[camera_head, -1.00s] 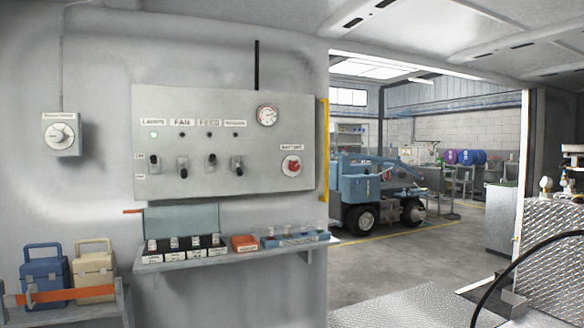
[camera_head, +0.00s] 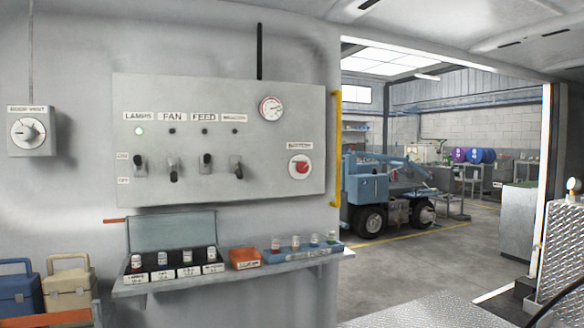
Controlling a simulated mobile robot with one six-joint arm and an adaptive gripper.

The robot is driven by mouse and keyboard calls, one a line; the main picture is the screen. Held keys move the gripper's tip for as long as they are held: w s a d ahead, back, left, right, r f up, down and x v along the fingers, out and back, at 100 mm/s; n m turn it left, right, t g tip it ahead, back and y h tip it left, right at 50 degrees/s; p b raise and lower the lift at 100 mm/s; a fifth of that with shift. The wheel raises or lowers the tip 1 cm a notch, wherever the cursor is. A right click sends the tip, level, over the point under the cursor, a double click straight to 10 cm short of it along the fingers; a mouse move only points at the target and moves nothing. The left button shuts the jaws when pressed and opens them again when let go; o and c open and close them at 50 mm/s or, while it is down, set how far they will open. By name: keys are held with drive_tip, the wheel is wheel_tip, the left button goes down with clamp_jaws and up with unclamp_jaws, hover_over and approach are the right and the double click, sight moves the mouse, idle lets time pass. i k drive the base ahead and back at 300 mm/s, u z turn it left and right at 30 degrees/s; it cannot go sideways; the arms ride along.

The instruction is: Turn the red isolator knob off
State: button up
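The red isolator knob (camera_head: 301,167) sits on a round white plate at the right end of the grey wall panel (camera_head: 275,182), under a label that seems to read BATTERY. I cannot tell its exact setting at this size. Left of it on the panel are four switches, with LAMPS (camera_head: 140,165), FAN (camera_head: 173,170) and FEED (camera_head: 205,165) readable above three of them. The LAMPS and FEED levers look up and the FAN lever looks down. A green light (camera_head: 140,131) glows under LAMPS. My gripper is not in view.
A shelf (camera_head: 240,273) juts out below the panel, holding small labelled jars, an orange box (camera_head: 244,258) and a blue tray (camera_head: 303,253). A yellow rail (camera_head: 336,148) edges the doorway. A blue vehicle (camera_head: 375,190) stands beyond. A roof-vent dial (camera_head: 28,131) is on the left wall.

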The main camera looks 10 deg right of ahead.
sight(301, 167)
drive_tip(key=i, duration=1)
drive_tip(key=z, duration=0.05)
